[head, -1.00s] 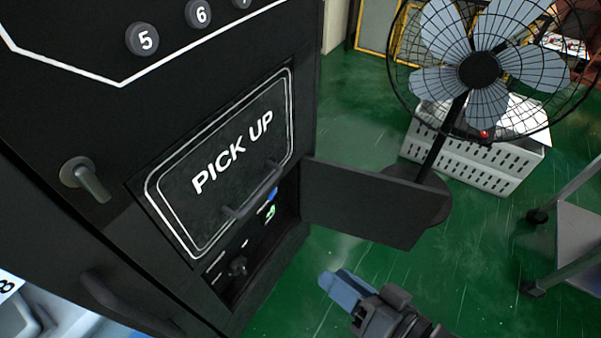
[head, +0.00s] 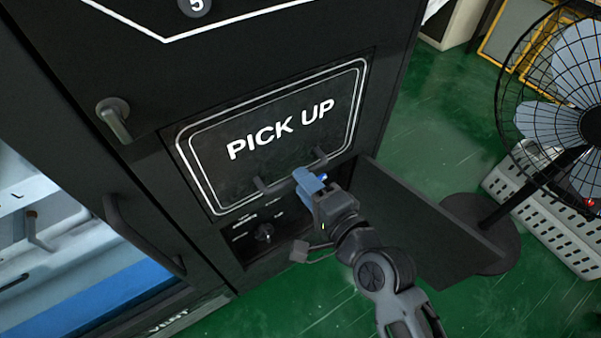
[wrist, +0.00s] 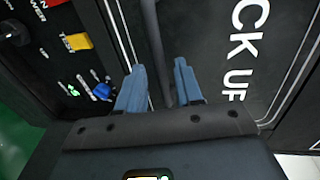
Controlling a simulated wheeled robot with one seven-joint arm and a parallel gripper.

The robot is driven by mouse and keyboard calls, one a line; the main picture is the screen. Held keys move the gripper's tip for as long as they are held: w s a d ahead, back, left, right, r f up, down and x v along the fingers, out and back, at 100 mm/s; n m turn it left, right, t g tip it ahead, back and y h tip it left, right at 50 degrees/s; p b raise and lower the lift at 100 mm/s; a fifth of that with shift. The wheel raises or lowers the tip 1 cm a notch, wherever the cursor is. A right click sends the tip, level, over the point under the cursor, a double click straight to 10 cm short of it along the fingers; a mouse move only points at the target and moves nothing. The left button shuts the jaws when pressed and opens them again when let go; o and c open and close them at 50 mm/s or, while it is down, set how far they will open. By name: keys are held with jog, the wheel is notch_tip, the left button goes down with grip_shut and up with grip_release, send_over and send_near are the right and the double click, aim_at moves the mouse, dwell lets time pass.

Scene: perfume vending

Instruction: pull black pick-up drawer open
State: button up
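The black pick-up drawer (head: 270,125) has a white outline and the words PICK UP. Its front looks flush with the black machine, so it is shut. Its dark bar handle (head: 264,187) runs along the drawer's lower edge; my gripper hides the handle's middle in the head view. My gripper (head: 306,180) is at the handle, with its blue fingers pointing at the drawer front. In the wrist view the fingers (wrist: 160,72) are apart, and the handle (wrist: 153,35) passes between them. I see a gap on both sides of the handle, so the fingers do not appear closed on it.
An open black flap (head: 430,220) sticks out to the right, close to my arm. Below the drawer is a recessed control panel (head: 265,232) with a knob and switches. A fan (head: 560,120) and a white crate (head: 545,215) stand at right.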

jog(key=shift+x, duration=1.75)
grip_shut()
